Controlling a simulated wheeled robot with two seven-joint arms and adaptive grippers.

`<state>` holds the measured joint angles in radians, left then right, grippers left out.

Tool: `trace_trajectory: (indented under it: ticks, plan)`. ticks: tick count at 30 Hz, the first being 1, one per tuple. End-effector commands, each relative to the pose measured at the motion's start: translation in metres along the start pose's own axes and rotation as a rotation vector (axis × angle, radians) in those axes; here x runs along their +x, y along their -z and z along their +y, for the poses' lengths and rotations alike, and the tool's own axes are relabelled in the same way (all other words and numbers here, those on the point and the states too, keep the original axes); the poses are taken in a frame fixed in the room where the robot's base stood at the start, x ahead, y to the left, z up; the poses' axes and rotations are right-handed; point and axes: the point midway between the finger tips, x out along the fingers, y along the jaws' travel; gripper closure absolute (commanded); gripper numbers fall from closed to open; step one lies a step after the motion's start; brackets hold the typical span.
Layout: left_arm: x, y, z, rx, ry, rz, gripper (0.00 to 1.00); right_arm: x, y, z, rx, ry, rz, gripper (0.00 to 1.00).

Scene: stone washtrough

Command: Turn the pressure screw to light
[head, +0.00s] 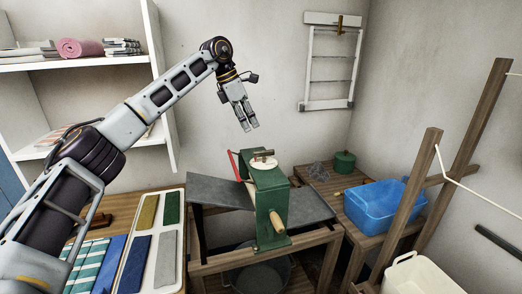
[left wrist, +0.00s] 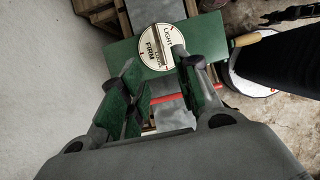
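The green mangle (head: 268,200) stands on a wooden frame, with a cream dial (head: 262,164) and the pressure screw's small handle (head: 263,153) on top. In the left wrist view the dial (left wrist: 158,42) reads LIGHT and FIRM. My left gripper (head: 249,128) points down above the mangle, apart from the screw. In the left wrist view its fingers (left wrist: 163,88) are spread with nothing between them. My right gripper is not in view.
A red lever (head: 233,164) rises on the mangle's left, and a wooden crank grip (head: 277,223) is at its front. Grey boards (head: 220,190) flank it. A blue tub (head: 384,207) stands right, a tray of cloths (head: 152,240) left. The air above the mangle is clear.

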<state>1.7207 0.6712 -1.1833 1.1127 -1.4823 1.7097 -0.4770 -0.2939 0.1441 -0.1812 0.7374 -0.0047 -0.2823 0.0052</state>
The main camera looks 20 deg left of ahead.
Motion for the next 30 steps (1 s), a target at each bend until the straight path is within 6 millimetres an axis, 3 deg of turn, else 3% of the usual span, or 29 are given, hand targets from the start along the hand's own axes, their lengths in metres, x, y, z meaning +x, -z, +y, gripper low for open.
trace_trajectory:
  ticks: [21,30]
  plan:
    - [0.094,0.001,0.0,0.0,0.001,0.001,0.68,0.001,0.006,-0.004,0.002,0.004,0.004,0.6]
    - [0.117,0.0,-0.001,0.0,0.001,0.0,0.68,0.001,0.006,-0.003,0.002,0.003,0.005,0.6]
